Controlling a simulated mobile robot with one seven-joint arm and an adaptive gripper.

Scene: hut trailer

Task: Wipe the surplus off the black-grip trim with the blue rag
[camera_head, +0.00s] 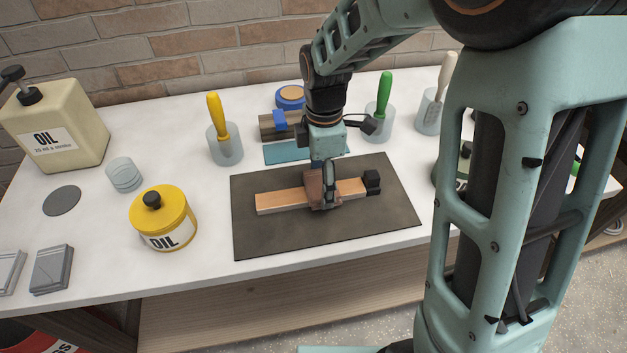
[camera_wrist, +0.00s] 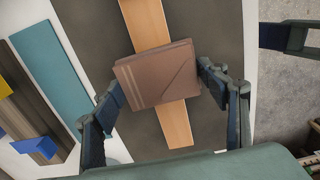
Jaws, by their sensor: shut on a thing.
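The trim (camera_head: 280,202) is a light orange-brown wooden bar with a black block grip (camera_head: 372,182) at its right end, lying on a dark mat (camera_head: 260,240). It also shows in the wrist view (camera_wrist: 145,20), running beneath my gripper. My gripper (camera_head: 326,190) is over the middle-right of the bar, shut on a brown folded rag (camera_wrist: 158,75) that lies across the bar and hides part of it. The rag looks brown, not blue. A flat teal piece (camera_head: 280,153) lies behind the mat; whether it is cloth is unclear. No surplus is distinguishable on the visible wood.
A dark wooden block (camera_head: 267,128) with a blue piece (camera_head: 282,121) stands behind. Cups with yellow (camera_head: 217,115), green (camera_head: 385,92) and pale (camera_head: 446,75) handled tools stand at the back. A yellow OIL tin (camera_head: 162,218) and beige OIL can (camera_head: 60,125) are left. The mat's front is clear.

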